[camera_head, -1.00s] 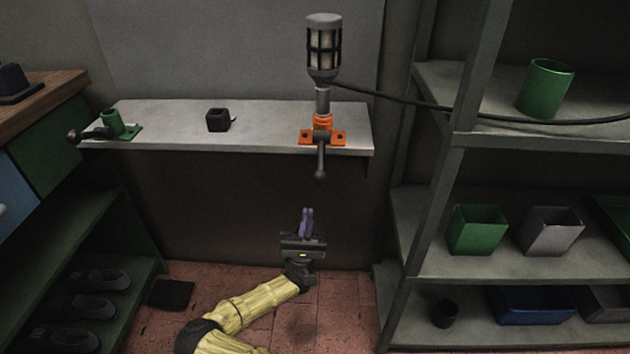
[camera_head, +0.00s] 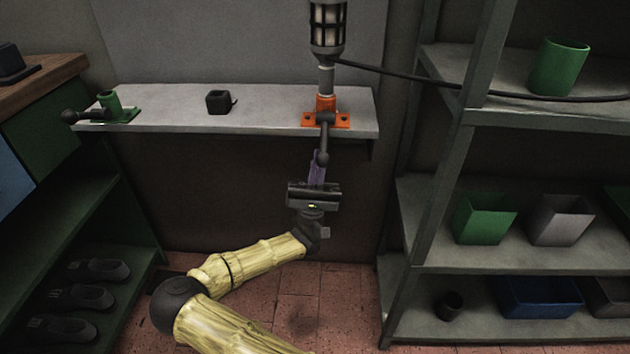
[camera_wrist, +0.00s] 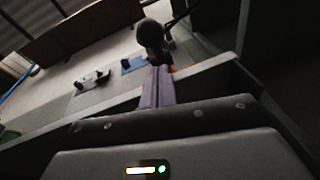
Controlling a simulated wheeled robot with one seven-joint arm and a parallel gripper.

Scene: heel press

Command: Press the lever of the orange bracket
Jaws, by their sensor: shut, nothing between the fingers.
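The orange bracket (camera_head: 311,119) is fixed on the shelf's right part and holds a caged lamp (camera_head: 327,30) upright. Its dark lever (camera_head: 324,140) hangs over the shelf's front edge, ending in a round knob (camera_head: 322,158). My gripper (camera_head: 317,155) is shut and empty, its purple fingers pointing up right at the knob. Some orange of the bracket (camera_wrist: 183,69) shows behind the fingers.
A green bracket (camera_head: 112,107) with a similar lever is at the shelf's left end. A small black block (camera_head: 218,101) sits on the light shelf (camera_head: 265,108). A black cable (camera_head: 420,80) runs right from the lamp past the grey rack (camera_head: 450,150). The shelf's middle is mostly clear.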

